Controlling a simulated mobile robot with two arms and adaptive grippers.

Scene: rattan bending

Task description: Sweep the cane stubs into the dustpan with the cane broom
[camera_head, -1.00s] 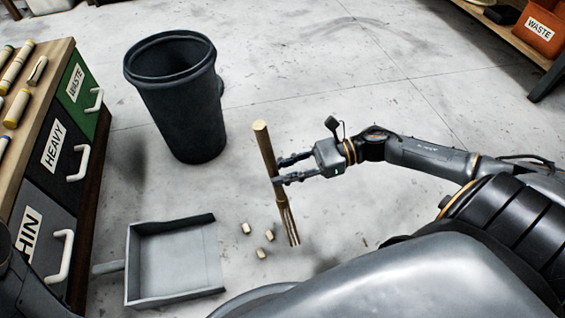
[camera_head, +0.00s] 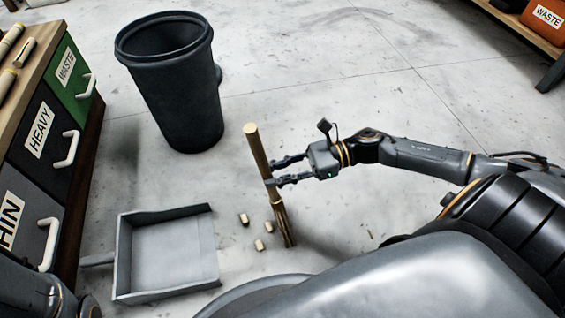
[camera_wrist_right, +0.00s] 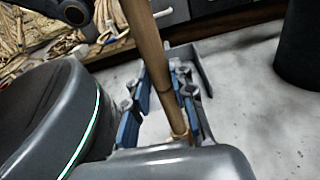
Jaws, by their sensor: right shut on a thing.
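The cane broom (camera_head: 254,147) stands nearly upright, slightly tilted, with its bristle end low near the floor. My right gripper (camera_head: 268,172) is shut on its handle; the wrist view also shows the handle (camera_wrist_right: 149,55) between the blue finger pads. Three pale cane stubs (camera_head: 244,219) (camera_head: 259,245) (camera_head: 269,227) lie on the floor just left of the bristles. Whether the bristles touch the nearest stub I cannot tell. The grey dustpan (camera_head: 124,262) lies left of the stubs, its open side towards them, and looks empty. My left gripper is out of view.
A dark bin (camera_head: 175,95) stands behind the dustpan. A drawer cabinet (camera_head: 60,190) with labelled fronts and white handles is at the left. An orange waste box (camera_head: 543,18) is on a shelf at the far right.

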